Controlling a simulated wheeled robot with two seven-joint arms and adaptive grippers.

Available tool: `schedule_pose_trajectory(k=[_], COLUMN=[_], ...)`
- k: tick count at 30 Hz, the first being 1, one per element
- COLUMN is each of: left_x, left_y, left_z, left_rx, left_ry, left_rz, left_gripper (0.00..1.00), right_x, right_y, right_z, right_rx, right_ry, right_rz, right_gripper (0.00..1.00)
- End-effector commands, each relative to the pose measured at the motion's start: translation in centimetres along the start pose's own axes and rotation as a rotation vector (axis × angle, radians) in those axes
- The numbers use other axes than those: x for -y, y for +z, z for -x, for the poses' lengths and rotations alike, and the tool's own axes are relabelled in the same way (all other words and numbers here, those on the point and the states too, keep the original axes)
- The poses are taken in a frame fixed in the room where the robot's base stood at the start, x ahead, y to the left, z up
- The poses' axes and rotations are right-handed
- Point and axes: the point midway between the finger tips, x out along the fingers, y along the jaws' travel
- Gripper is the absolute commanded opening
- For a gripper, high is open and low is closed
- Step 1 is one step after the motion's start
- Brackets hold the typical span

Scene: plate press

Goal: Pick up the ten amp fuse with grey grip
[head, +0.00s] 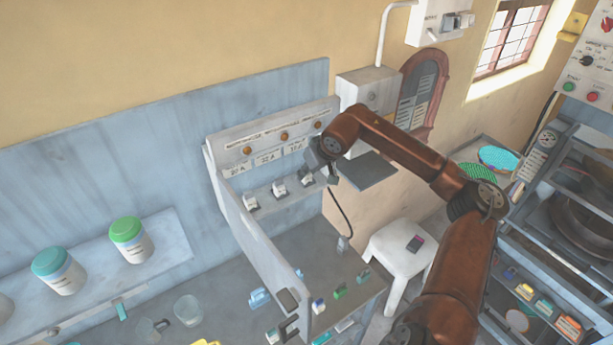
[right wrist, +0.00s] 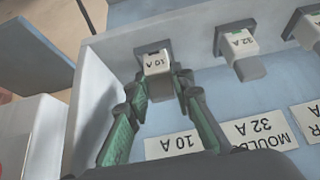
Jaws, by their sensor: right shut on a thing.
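In the head view the right gripper (head: 316,166) is at the right end of the fuse row, partly covering the ten amp fuse (head: 307,178). A 32 A fuse (right wrist: 240,45) sits beside it, and another fuse (head: 251,201) at the left end. My left gripper is not in view.
The open fuse box (head: 217,170) has side walls close to the gripper. Loose coloured fuses (head: 340,293) lie on the bench below. A white stool (head: 398,252) stands right of it. Jars (head: 130,240) stand on a shelf at left.

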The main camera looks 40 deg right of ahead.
Motion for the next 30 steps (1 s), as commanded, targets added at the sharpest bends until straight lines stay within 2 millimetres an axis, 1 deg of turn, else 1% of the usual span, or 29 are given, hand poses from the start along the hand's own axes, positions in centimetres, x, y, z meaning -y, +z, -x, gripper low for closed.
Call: schedule_pose_trajectory(k=[1,3,14,17,20,26,30], left_x=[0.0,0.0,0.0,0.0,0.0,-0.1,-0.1], left_y=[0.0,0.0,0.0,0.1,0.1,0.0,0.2], left_z=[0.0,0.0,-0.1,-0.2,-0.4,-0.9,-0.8], left_rx=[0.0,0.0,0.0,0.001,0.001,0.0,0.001], left_ry=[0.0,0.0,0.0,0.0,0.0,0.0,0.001], left_rz=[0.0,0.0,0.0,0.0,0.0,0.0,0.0], left_gripper=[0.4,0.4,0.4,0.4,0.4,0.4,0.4], right_x=[0.0,0.0,-0.1,-0.1,-0.2,-0.3,-0.6], right_y=[0.0,0.0,0.0,0.1,0.4,2.0,2.6], right_z=[0.0,0.0,0.3,0.9,1.9,4.4,5.4], right_rx=[0.0,0.0,-0.001,-0.002,0.0,0.004,0.003], right_ry=[0.0,0.0,0.001,0.002,0.005,0.009,0.007], right_rz=[0.0,0.0,0.0,0.0,0.001,0.002,-0.007], right_gripper=[0.05,0.0,0.0,0.0,0.0,0.0,0.0])
